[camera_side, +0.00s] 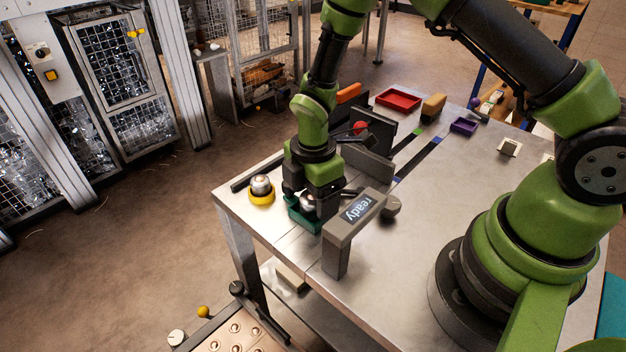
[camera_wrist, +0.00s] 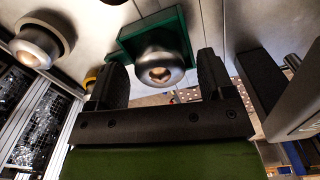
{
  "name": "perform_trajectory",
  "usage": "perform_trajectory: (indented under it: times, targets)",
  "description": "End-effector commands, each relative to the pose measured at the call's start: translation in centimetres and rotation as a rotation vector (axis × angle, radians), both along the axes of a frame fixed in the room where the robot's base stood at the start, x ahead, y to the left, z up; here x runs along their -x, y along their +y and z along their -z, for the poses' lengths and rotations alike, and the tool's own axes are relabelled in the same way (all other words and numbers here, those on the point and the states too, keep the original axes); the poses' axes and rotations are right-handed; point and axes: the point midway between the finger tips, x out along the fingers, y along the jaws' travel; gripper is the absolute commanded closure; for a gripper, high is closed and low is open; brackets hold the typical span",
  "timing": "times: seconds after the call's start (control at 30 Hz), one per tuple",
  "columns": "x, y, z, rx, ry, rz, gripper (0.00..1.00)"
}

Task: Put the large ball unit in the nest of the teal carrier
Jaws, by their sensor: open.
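The teal carrier (camera_side: 308,222) stands near the front left edge of the metal table, and it shows at the top of the wrist view (camera_wrist: 126,43). A silver ball unit (camera_wrist: 160,65) appears to sit in its nest, overhanging the near side in that view; I cannot tell whether it is fully seated. My gripper (camera_side: 312,200) is low over the teal carrier. In the wrist view its two fingers (camera_wrist: 164,78) are apart, one on each side of the ball unit, with gaps showing. A second ball unit (camera_side: 261,184) stands in a round yellow carrier (camera_side: 262,198) to the left.
A grey "ready" sign arch (camera_side: 352,222) stands close to the right of my gripper. Grey and black upright plates (camera_side: 368,163) stand behind it. A red tray (camera_side: 398,100) and a purple tray (camera_side: 464,126) lie at the back. The table's right middle is mostly clear.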

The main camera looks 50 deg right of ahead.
Motion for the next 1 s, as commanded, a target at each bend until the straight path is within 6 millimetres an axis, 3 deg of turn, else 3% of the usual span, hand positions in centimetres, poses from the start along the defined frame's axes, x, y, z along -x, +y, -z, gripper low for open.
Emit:
perform_trajectory:
  times: [0.17, 0.5, 0.7, 0.87, 1.0]
  targets:
    - [-0.1, 0.0, -2.3, -0.001, -0.005, 0.001, 0.25]
    - [-0.1, 0.0, -9.6, -0.002, -0.007, 0.000, 0.25]
    - [0.0, 0.0, -11.8, -0.001, -0.002, 0.000, 0.25]
    - [0.0, 0.0, -12.3, -0.001, -0.002, 0.005, 0.25]
    - [0.6, -0.3, -14.4, -0.021, -0.045, 0.119, 0.25]
